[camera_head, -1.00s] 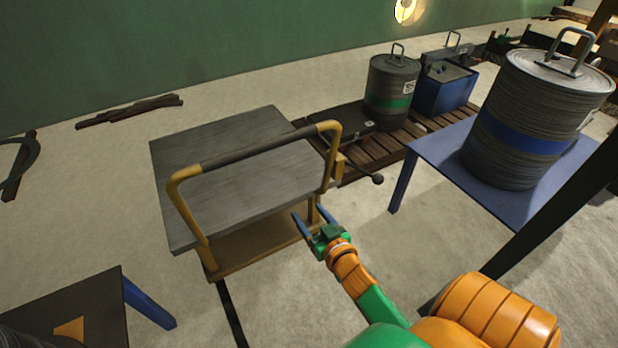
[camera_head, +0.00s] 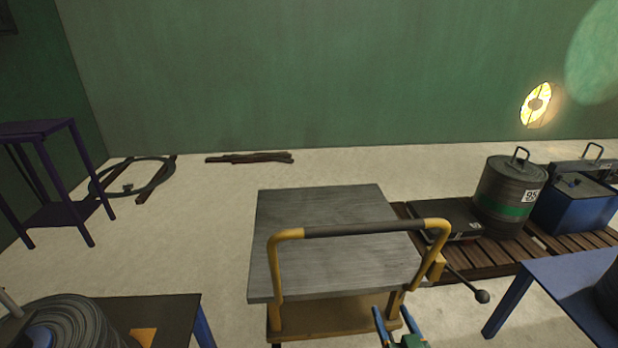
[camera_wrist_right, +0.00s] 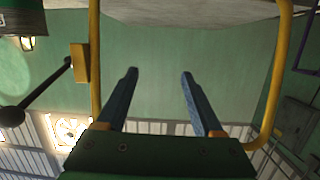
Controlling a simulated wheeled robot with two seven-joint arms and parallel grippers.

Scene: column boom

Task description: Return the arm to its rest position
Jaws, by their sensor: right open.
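My right gripper (camera_head: 392,314) shows at the bottom edge of the head view, in front of the trolley (camera_head: 322,248). Its two blue fingers are apart and nothing is between them. In the right wrist view the gripper (camera_wrist_right: 159,74) is also open and empty, with the trolley's yellow handle (camera_wrist_right: 96,75) around it in the picture. Most of my right arm is outside the head view. My left arm and gripper are not in view.
A pallet (camera_head: 478,258) with a grey drum (camera_head: 507,195) and a blue box (camera_head: 572,205) stands right of the trolley. A blue table (camera_head: 550,285) is at lower right, a dark table (camera_head: 178,315) at lower left.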

